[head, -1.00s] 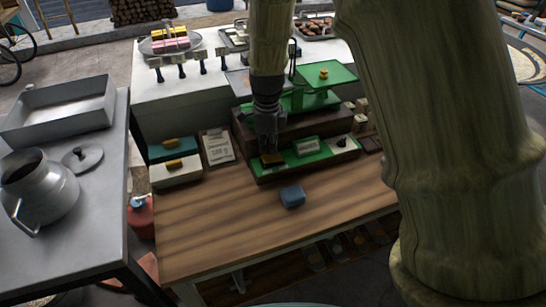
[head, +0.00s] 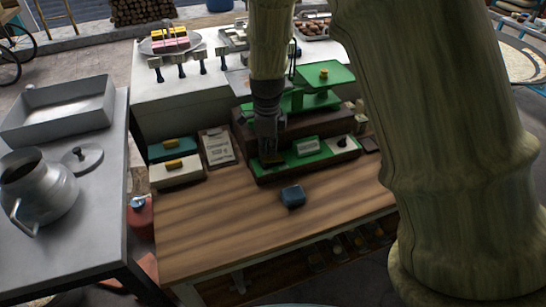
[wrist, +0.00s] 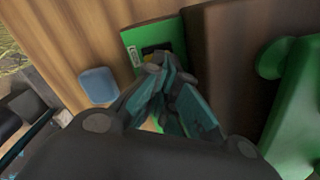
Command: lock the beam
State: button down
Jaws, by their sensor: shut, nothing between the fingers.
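A green balance scale with a flat top pan (head: 327,74) stands on a dark stepped base at the back of the wooden table. Its front step carries a green panel (head: 325,149) with a white label and a black knob (head: 342,142) on a white plate at the right. My gripper (head: 270,160) points down at the left end of this panel. In the wrist view my gripper (wrist: 163,68) is shut and empty, its fingertips at a dark and yellow part (wrist: 155,52) on the green panel. The fingers partly hide that part, and I cannot tell whether they touch it.
A blue block (head: 292,196) lies on the wooden table (head: 230,225) in front of the scale. A clipboard (head: 218,148) and boxes with yellow tops (head: 177,172) are at the left. A metal side table holds a jug (head: 42,190). The front of the table is clear.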

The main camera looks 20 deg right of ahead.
aim_at(268, 158)
jog(key=shift+f, duration=0.8)
dwell(0.6)
jog(key=shift+s+r, duration=0.1)
jog(key=shift+r+p, duration=3)
jog(key=shift+r, duration=0.45)
jog(key=shift+a, duration=0.1)
